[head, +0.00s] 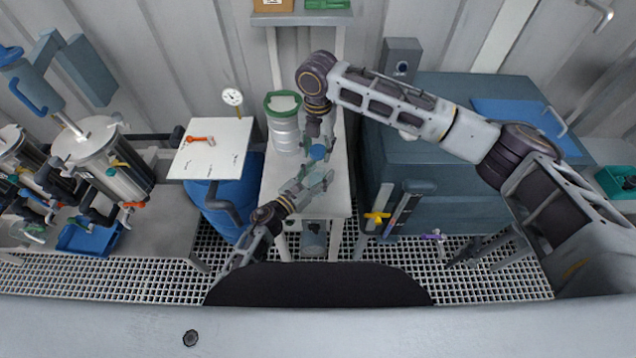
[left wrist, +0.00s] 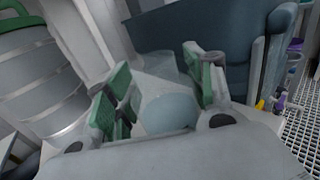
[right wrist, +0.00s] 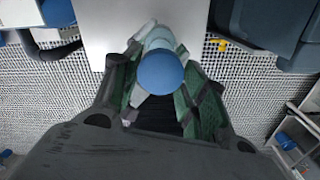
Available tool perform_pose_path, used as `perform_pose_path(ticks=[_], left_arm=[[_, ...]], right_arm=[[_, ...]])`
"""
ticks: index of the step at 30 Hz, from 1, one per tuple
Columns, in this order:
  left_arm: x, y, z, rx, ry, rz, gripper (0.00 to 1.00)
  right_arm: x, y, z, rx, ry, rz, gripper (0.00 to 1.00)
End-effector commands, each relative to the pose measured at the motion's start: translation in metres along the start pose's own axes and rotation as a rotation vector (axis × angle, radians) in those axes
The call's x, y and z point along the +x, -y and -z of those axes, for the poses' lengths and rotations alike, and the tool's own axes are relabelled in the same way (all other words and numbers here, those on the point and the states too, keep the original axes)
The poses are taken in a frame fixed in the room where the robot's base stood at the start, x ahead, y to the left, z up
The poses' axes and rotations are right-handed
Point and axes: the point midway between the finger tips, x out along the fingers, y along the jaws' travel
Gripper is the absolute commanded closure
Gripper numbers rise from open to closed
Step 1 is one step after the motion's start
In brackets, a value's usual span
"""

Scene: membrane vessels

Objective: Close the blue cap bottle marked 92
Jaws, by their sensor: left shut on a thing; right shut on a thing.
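The small blue cap (head: 317,152) shows over the white side table in the head view. In the right wrist view the round blue cap (right wrist: 161,72) sits between the green-padded fingers of my right gripper (right wrist: 160,85), which is shut on it from above. My left gripper (head: 314,181) reaches in from below and is shut on the pale bottle. In the left wrist view a rounded blue-grey part of the bottle (left wrist: 168,112) shows between the pads of my left gripper (left wrist: 160,95). The marking 92 is not readable. Whether the cap is seated on the neck is hidden.
A metal keg with a green rim (head: 284,120) stands on the white side table (head: 276,190), close left of both grippers. A blue drum (head: 228,205) under a white board (head: 211,150) stands further left. A large blue-grey tank (head: 450,195) stands to the right.

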Motion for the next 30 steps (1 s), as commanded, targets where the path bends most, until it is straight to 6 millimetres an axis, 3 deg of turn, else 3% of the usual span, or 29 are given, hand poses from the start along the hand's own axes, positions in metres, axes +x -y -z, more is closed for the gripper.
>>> perform_pose_path(ticks=[7, 21, 30], left_arm=[[0.0, 0.0, 0.0, 0.0, 0.0, 0.0, 0.89], [0.0, 0.0, 0.0, 0.0, 0.0, 0.0, 0.89], [0.0, 0.0, 0.0, 0.0, 0.0, 0.0, 0.89]], right_arm=[[0.006, 0.0, 0.0, 0.0, -0.001, 0.001, 0.68], [0.046, -0.001, 0.001, 0.0, -0.001, 0.0, 0.68], [0.05, -0.001, 0.0, 0.0, 0.0, 0.0, 0.68]])
